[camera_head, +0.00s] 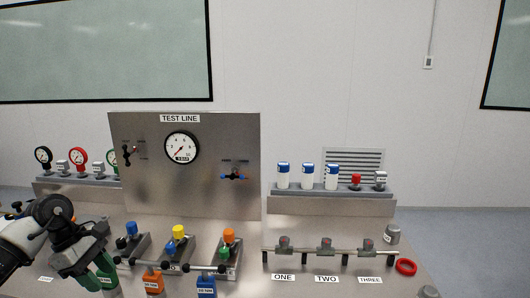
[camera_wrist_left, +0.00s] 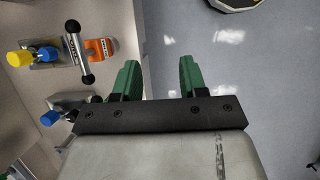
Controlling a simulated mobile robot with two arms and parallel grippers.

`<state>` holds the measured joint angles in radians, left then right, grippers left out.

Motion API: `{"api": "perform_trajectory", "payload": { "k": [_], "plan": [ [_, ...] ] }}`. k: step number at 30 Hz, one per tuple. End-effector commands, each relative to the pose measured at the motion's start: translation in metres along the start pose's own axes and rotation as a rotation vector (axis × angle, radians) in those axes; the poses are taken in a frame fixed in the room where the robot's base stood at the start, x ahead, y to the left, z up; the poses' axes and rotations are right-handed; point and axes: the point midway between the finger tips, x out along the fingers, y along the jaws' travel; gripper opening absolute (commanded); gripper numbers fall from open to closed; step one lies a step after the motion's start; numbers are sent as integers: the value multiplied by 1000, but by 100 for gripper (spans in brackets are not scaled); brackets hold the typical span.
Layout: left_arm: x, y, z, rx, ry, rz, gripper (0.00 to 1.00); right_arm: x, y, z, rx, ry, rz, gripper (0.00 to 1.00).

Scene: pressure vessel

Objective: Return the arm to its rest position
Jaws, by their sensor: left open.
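My left arm (camera_head: 62,232) comes in from the left edge of the head view, bent over the front left of the bench. My left gripper (camera_head: 104,276) points down near the front edge of the bench, beside an orange valve block (camera_head: 153,284). In the left wrist view its two green fingers (camera_wrist_left: 158,80) stand apart with nothing between them. Behind the gap is grey floor, so the gripper is empty and past the bench edge in that view. My right gripper is not in view.
The steel TEST LINE panel (camera_head: 230,140) with a gauge (camera_head: 182,147) stands behind. T-handled valves, including a blue one (camera_head: 206,287), stand close to the gripper's right. Floor (camera_wrist_left: 240,60) beside the bench is mostly clear.

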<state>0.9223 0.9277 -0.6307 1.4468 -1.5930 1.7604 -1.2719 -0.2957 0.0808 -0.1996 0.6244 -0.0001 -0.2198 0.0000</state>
Motion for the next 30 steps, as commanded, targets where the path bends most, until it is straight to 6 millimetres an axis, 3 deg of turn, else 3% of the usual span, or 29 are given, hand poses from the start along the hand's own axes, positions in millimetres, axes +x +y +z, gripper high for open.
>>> {"api": "perform_trajectory", "payload": {
  "k": [11,19,25,28,30],
  "plan": [
    [48,13,64,-32,-277,113,42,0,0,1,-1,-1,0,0],
    [81,15,145,-194,-701,208,42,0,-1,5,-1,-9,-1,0],
    [79,9,208,-586,-1250,230,42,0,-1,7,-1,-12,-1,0],
    [70,7,214,-871,-1521,209,42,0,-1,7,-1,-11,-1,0],
    [67,4,206,-1097,-1692,184,42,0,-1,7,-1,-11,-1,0]
  ]
}}
